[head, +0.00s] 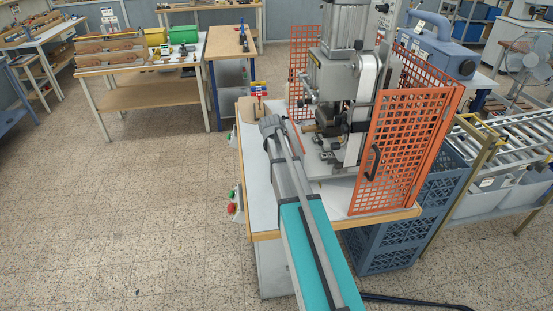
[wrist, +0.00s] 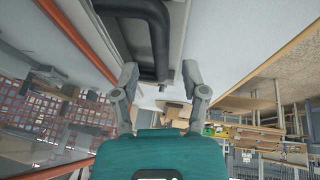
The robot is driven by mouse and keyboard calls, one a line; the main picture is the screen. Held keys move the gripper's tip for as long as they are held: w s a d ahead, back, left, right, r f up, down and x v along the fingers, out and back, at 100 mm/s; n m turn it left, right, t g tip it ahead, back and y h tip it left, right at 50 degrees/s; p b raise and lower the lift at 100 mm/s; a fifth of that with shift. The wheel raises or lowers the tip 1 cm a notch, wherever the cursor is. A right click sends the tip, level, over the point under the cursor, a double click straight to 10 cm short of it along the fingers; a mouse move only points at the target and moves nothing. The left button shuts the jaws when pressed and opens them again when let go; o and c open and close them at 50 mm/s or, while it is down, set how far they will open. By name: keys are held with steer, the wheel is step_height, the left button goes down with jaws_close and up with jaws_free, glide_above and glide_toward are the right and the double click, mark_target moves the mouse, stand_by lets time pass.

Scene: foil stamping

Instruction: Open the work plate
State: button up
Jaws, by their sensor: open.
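In the wrist view my gripper (wrist: 159,78) is open, with one grey finger on each side of the frame's middle. A black bar handle (wrist: 158,30) on a grey metal part runs down between the fingers, with no clear contact. I cannot tell for sure whether this grey part is the work plate. In the head view the stamping press (head: 340,75) stands on a white-topped table, with grey plates and fittings (head: 325,155) at its foot. My arm reaches to the table's left side; its fingers cannot be made out there.
Orange mesh guards (head: 400,140) flank the press; the right one carries a black handle (head: 373,162). A wooden block with small coloured labels (head: 259,90) stands at the table's back left. A blue crate (head: 385,240) is below, and a roller conveyor (head: 500,155) is at right. The floor at left is clear.

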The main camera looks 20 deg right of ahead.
steer(key=shift+b+x, duration=0.45)
steer(key=shift+x, duration=0.3)
jaws_close()
